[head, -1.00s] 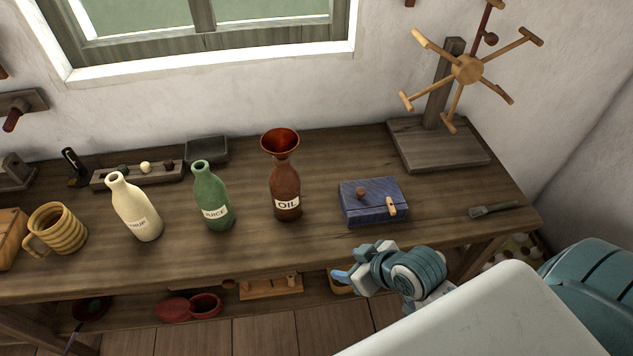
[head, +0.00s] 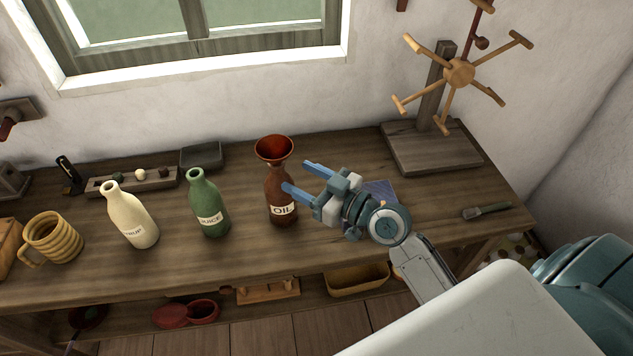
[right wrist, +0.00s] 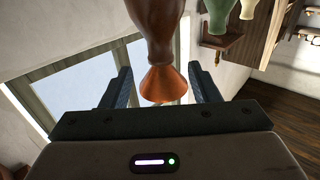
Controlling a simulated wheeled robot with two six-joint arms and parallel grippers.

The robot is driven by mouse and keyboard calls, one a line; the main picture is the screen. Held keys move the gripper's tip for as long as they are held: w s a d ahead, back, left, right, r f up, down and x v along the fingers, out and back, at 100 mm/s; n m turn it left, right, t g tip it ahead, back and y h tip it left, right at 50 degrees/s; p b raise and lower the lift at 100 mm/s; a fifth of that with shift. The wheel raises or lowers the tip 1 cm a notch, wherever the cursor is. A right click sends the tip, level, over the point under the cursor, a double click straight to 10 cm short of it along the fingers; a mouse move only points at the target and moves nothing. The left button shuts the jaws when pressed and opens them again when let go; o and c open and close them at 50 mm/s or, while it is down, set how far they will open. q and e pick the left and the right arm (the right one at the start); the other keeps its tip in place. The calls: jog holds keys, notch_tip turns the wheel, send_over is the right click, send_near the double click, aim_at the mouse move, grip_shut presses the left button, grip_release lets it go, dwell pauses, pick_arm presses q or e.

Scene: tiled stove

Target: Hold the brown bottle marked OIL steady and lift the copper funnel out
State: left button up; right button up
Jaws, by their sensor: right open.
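The brown bottle marked OIL (head: 281,200) stands upright on the workbench. The copper funnel (head: 274,149) sits in its mouth, wide cone up. My right gripper (head: 295,176) is open just right of the bottle's upper part, its blue fingers pointing left towards it. The nearer fingertip overlaps the bottle's right edge in the head view; whether it touches cannot be told. In the right wrist view, which is turned upside down, the bottle (right wrist: 154,22) and funnel (right wrist: 163,84) appear in the gap between the fingers. My left gripper is not in view.
Left of the oil bottle stand a green juice bottle (head: 208,205), a cream syrup bottle (head: 130,217) and a ribbed mug (head: 52,240). A blue box (head: 380,188) is partly hidden behind my right gripper. A wooden peg stand (head: 432,147) is at the back right.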

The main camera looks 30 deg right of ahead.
aim_at(283, 168)
jog(key=p+x, duration=0.1)
jog(key=x, duration=0.4)
jog(key=shift+w+a+r+p, duration=0.15)
jog(key=shift+w+a+p, duration=0.05)
jog(key=shift+w+p, duration=0.15)
jog(key=shift+x, duration=0.8)
grip_shut()
grip_release()
jog(key=shift+s, duration=0.1)
